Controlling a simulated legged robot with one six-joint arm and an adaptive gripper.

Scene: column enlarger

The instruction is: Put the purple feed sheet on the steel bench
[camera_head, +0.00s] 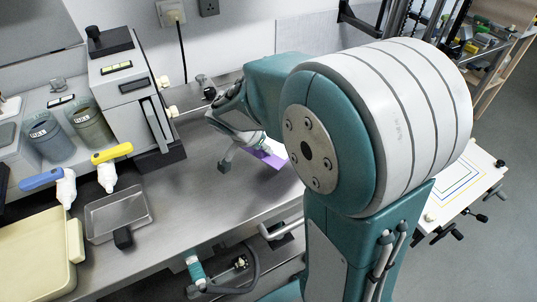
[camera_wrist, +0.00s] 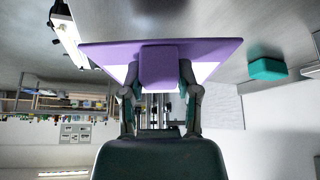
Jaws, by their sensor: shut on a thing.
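The purple feed sheet (camera_head: 268,158) shows in the head view by the far part of the steel bench (camera_head: 205,205), partly hidden behind my arm. In the wrist view the flat purple sheet (camera_wrist: 215,47) carries a thick purple block (camera_wrist: 158,68) on its near side, with pale areas on its face. My gripper (camera_wrist: 158,88) is shut on this block, one finger at each side. The gripper also shows in the head view (camera_head: 246,150), low over the bench. The bench surface (camera_wrist: 235,15) lies close beyond the sheet. I cannot tell whether the sheet touches it.
A teal block (camera_wrist: 268,69) is at the bench beside the sheet. The enlarger-like grey unit (camera_head: 135,95) stands left of my gripper. The bench middle is clear.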

